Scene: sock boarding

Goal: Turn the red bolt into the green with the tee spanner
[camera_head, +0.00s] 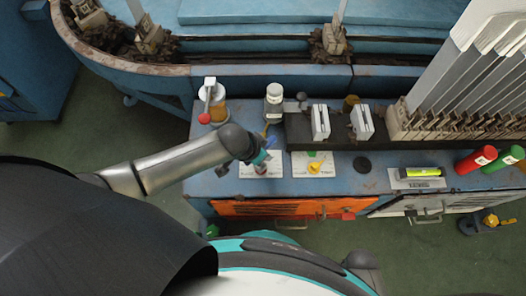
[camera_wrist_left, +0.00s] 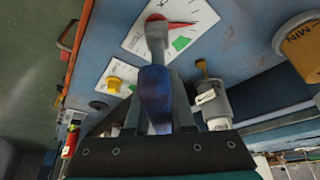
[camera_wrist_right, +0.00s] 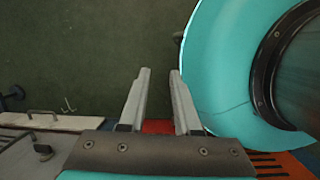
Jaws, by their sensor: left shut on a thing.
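The tee spanner has a blue handle (camera_wrist_left: 155,95) and a grey metal shaft (camera_wrist_left: 155,38). My left gripper (camera_head: 262,158) is shut on the blue handle in the left wrist view. A red pointer (camera_wrist_left: 183,23) sticks out to the right from there. A green patch (camera_wrist_left: 180,43) lies on the card below the pointer, apart from it. Whether the socket is seated cannot be told. My right gripper (camera_wrist_right: 158,78) is open and empty above the floor.
A second white card (camera_head: 298,170) with a yellow bolt (camera_head: 314,168) lies to the right. A red-knobbed jar (camera_head: 217,110) and a white-capped bottle (camera_head: 274,96) stand behind. A black disc (camera_head: 362,164) and red and green bottles (camera_head: 474,160) are further right.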

